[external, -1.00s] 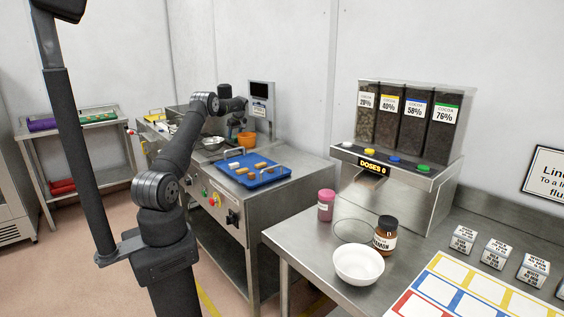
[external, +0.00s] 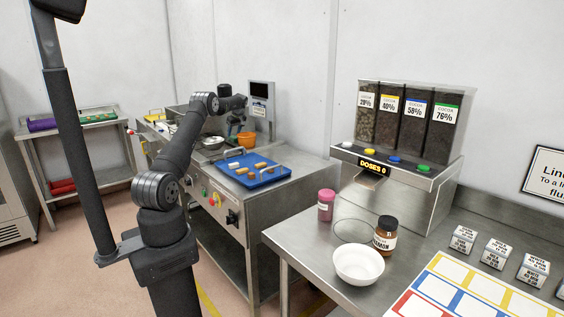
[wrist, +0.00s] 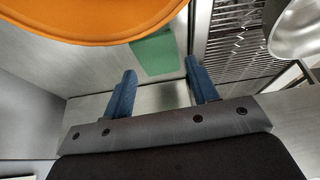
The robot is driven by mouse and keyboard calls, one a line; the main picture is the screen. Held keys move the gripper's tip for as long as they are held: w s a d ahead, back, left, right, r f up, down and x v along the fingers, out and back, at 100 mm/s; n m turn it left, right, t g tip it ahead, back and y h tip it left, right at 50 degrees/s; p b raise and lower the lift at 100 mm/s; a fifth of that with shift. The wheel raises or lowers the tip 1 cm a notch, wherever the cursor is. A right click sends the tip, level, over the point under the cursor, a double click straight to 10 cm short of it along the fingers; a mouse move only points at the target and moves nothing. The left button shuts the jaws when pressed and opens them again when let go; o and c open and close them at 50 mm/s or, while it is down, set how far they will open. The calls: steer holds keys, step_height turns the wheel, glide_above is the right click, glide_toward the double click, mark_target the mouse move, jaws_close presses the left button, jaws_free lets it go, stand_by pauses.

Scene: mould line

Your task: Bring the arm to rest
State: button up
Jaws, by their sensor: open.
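My gripper (wrist: 162,90) shows in the wrist view with its two blue fingers apart and nothing between them. In the external view my gripper (external: 234,130) is over the far steel bench, close to the orange bowl (external: 247,139). The orange bowl also fills the top left of the wrist view (wrist: 90,18), beyond the fingers. A green patch (wrist: 154,54) lies on the steel surface in front of the fingers.
A blue tray (external: 284,172) with several brown and pale pieces sits at the bench's front. A metal bowl (external: 212,143) stands left of my gripper, and a screen (external: 261,92) stands behind. The right table holds a white bowl (external: 358,265), jars and a cocoa dispenser (external: 400,165).

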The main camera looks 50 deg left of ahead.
mark_target(234, 137)
steer(key=shift+f, duration=0.9)
steer(key=v, duration=1.1)
steer(key=x, duration=1.2)
steer(key=shift+d+f, duration=0.15)
step_height(234, 137, up, 11)
steer(key=w+d+r+m+t, duration=0.15)
steer(key=w+d+r, duration=0.3)
steer(key=d, duration=0.65)
steer(key=w+d+r+m, duration=0.3)
steer(key=d+r, duration=0.3)
steer(key=d, duration=0.6)
steer(key=w+d+r+m+t, duration=0.15)
steer(key=w+d+r, duration=0.3)
steer(key=d, duration=0.65)
steer(key=s+d+r+m+h, duration=0.1)
steer(key=s+d+r, duration=0.3)
steer(key=d, duration=0.7)
steer(key=s+d+r+m, duration=0.15)
steer(key=d+r, duration=0.35)
steer(key=d, duration=0.5)
steer(key=s+d+r+m, duration=0.1)
steer(key=s+d, duration=0.3)
steer(key=d, duration=0.6)
steer(key=s+d+r+m+t+h, duration=0.1)
steer(key=s+d+m, duration=0.3)
steer(key=d, duration=0.6)
steer(key=shift+s+d+h, duration=0.3)
steer(key=shift+s+d, duration=0.05)
steer(key=shift+s, duration=0.2)
